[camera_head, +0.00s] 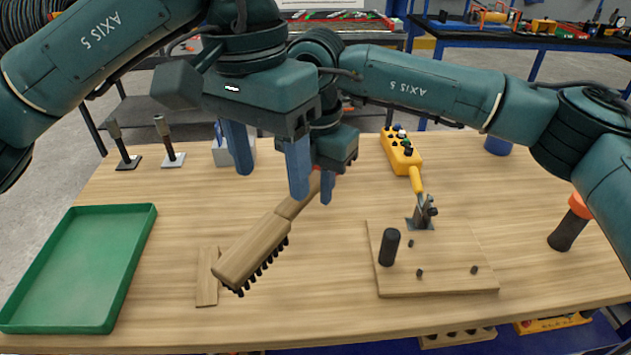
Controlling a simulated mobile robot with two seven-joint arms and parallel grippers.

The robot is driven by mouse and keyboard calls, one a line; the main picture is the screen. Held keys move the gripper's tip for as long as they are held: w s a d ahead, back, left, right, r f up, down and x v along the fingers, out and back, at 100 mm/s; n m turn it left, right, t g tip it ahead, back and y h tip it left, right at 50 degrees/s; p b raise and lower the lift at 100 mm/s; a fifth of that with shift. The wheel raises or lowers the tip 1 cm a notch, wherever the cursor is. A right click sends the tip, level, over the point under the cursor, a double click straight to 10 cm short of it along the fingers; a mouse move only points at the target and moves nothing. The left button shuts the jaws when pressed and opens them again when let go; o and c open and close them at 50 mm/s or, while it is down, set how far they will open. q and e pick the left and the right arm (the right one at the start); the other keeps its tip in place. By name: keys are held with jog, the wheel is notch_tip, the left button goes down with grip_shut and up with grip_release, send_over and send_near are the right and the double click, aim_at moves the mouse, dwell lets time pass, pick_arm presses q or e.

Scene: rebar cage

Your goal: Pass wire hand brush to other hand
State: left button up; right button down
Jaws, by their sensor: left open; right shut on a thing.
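The wire hand brush (254,248) has a wooden body with dark bristles underneath. It is held above the table at a tilt, its wide bristle end toward the lower left and its handle toward the upper right. My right gripper (318,193) is shut on the handle; one blue finger shows, and the rest is partly hidden behind my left gripper. My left gripper (271,185) is open, its two blue fingers pointing down, in front of my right gripper and above the brush. I cannot tell whether its near finger touches the handle.
A green tray (143,262) lies at left, with a small wood strip (207,277) below the brush. A wooden board (440,285) with a black peg and a clamp (424,212) is at right. A yellow control box (400,152) stands behind. An orange-topped tool (570,225) is far right.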

pick_arm(q)
jog(key=s+d+r+n+g+h, duration=0.45)
jog(key=d+g+h, duration=0.35)
jog(key=h, duration=0.5)
jog(key=w+a+r+n+t+h, duration=0.3)
jog(key=w+a+n+t+h, duration=0.75)
jog(key=n, duration=0.75)
jog(key=w+a+f+n+t+y, duration=0.2)
jog(key=a+f+n+t+y, duration=0.7)
jog(key=n, duration=0.7)
jog(key=w+a+f+n+t+y, duration=0.3)
jog(key=a+f+n+t+y, duration=0.3)
jog(key=a+n+t+y, duration=0.65)
jog(key=s+a+f+n+g+y, duration=1.2)
jog(key=s+a+f+n, duration=0.75)
jog(key=a, duration=0.45)
jog(key=d+f+n+g+h, duration=0.1)
jog(key=d+f+n+h, duration=0.3)
jog(key=d+f, duration=0.85)
jog(key=w+d+f+n+h, duration=0.1)
jog(key=d+h, duration=0.7)
jog(key=d, duration=1.5)
jog(key=shift+d+f+n+h, duration=0.2)
jog(key=shift+f+n+h, duration=0.25)
jog(key=shift+n, duration=0.4)
